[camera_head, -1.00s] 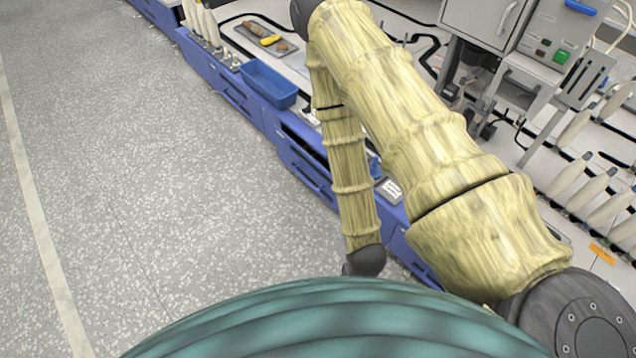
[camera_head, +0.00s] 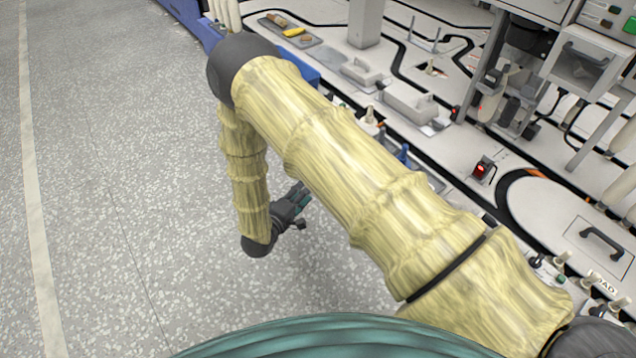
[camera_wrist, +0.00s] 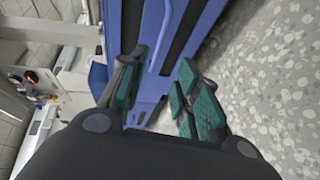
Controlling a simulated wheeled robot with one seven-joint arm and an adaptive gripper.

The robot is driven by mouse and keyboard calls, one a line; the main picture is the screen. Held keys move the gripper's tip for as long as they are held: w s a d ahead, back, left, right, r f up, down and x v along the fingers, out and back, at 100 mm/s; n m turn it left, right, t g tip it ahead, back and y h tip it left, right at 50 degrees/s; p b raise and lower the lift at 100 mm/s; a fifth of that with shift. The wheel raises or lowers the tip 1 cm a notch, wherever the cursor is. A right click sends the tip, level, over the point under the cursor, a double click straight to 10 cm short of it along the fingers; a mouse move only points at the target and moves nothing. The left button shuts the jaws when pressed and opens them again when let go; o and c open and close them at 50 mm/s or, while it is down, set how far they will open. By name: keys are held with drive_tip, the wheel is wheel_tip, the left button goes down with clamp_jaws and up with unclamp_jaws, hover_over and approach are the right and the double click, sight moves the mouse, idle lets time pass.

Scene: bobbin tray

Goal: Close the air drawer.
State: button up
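My gripper (camera_head: 302,207) shows in the head view below the elbow of my arm, over the floor beside the bench. In the wrist view my gripper (camera_wrist: 160,92) has its two teal-padded fingers spread apart, with nothing between them. Beyond the fingers a blue drawer front (camera_wrist: 130,30) with a long blue bar handle (camera_wrist: 163,38) shows, with dark strips beside it. The fingers appear apart from the handle. I cannot read any label, so I cannot tell whether this is the air drawer or how far it is open. In the head view my arm hides most of the blue fronts.
The white bench top (camera_head: 450,150) with black tracks and fixtures runs along the right. A tray with yellow items (camera_head: 290,33) lies at the far end. A red-lit switch (camera_head: 483,168) stands on the bench. The speckled floor (camera_head: 120,180) at left is clear.

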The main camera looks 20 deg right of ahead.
drive_tip(key=b+x, duration=0.5)
drive_tip(key=x, duration=0.5)
drive_tip(key=shift+w+d, duration=0.2)
drive_tip(key=shift+w, duration=0.1)
clamp_jaws()
